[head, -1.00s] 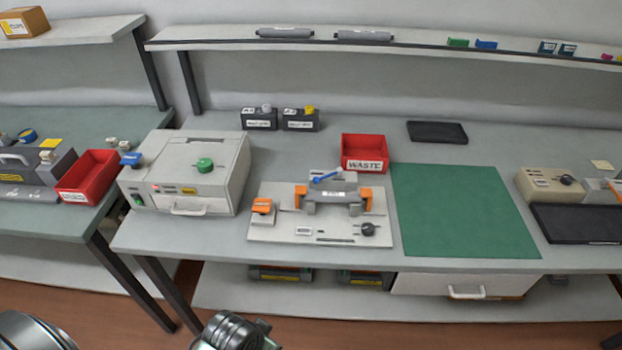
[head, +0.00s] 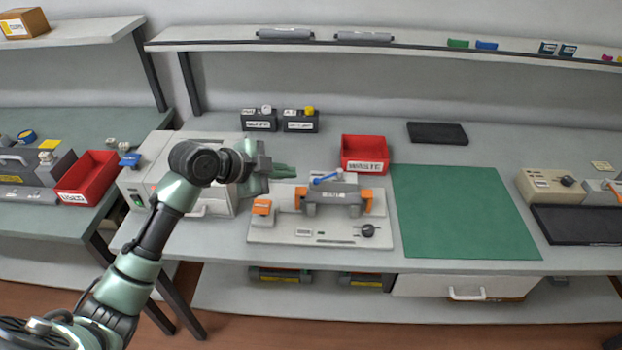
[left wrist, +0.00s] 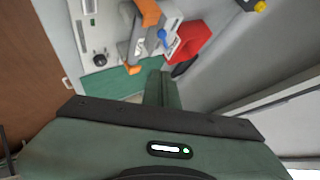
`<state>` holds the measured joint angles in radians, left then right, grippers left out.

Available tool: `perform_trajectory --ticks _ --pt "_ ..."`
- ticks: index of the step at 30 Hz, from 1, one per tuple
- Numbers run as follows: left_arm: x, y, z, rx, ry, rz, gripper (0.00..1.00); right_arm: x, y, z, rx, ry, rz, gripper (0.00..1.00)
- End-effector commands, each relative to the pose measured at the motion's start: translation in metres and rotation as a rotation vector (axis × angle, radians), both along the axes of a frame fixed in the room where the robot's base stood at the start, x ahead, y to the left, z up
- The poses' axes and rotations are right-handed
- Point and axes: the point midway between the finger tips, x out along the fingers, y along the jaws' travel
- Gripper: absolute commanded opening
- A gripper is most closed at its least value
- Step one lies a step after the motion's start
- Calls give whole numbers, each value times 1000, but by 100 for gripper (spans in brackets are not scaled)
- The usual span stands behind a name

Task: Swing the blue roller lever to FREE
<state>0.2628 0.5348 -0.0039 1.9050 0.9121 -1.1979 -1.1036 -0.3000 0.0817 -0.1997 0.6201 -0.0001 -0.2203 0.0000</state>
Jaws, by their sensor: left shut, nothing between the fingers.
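The blue roller lever (head: 325,177) lies on top of a grey unit with orange end blocks (head: 333,197), on a pale base plate (head: 280,232) on the bench. In the left wrist view the blue lever (left wrist: 163,38) shows beyond my fingers. Any FREE marking is too small to read. My left gripper (head: 293,172) is shut and empty, just left of the lever and apart from it, above the bench. In the left wrist view its closed fingers (left wrist: 161,88) point toward the unit. My right gripper is not in view.
A red WASTE bin (head: 364,154) stands behind the unit. A green mat (head: 465,210) lies to its right. A white machine (head: 150,165) stands at left, partly behind my left arm.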

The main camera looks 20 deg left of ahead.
Motion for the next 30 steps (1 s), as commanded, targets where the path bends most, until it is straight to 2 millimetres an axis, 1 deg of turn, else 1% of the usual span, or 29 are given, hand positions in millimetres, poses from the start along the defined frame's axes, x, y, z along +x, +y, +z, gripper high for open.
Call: perform_trajectory --ticks 5,15,17,22,25,30 --pt "18 -14 -14 -7 6 -1 0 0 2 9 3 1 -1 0" --pt "68 -45 -57 -6 7 -1 0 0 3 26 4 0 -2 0" --pt "72 -38 -66 -5 9 3 0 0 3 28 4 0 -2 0" --pt "82 -33 -82 -3 6 2 0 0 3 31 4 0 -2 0" --pt "84 -31 -87 -2 6 2 0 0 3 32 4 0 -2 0" --pt "86 -30 -90 -1 5 1 0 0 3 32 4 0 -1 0"
